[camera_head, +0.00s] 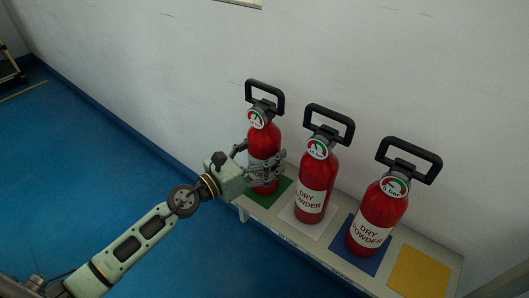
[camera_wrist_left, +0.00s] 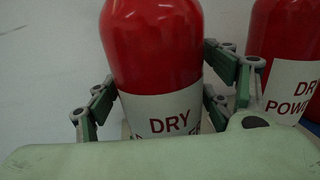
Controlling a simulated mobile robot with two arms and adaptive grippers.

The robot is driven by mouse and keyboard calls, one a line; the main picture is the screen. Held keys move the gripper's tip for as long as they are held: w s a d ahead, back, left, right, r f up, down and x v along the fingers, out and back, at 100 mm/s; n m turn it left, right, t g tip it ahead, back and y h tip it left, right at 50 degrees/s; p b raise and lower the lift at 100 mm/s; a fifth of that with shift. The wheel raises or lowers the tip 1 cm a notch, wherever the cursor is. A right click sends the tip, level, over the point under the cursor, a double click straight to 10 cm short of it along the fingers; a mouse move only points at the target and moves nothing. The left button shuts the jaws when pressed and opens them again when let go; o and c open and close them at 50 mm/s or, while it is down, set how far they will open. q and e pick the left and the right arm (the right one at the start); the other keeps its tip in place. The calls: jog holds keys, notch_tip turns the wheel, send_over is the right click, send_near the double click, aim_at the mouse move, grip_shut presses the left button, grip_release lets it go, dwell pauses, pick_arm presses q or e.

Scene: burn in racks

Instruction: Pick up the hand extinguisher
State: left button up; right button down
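Three red fire extinguishers with black handles and white DRY POWDER labels stand on a low bench. The left extinguisher (camera_head: 264,143) stands upright on a green square (camera_head: 276,192). My left gripper (camera_head: 266,170) is around its lower body, with fingers on both sides. In the left wrist view the extinguisher (camera_wrist_left: 152,45) fills the space between the fingers (camera_wrist_left: 160,92), which appear to press against it with no clear gap. Its base seems to rest on the green square. My right gripper is not in view.
The middle extinguisher (camera_head: 318,172) stands close on the right, on a white square. The right extinguisher (camera_head: 379,211) is on a blue square (camera_head: 344,253). A yellow square (camera_head: 420,272) is empty.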

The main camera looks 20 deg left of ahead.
pick_arm(q)
jog(key=c, duration=1.7)
jog(key=shift+w+a+r, duration=0.1)
jog(key=shift+r, duration=0.15)
jog(key=shift+r, duration=0.15)
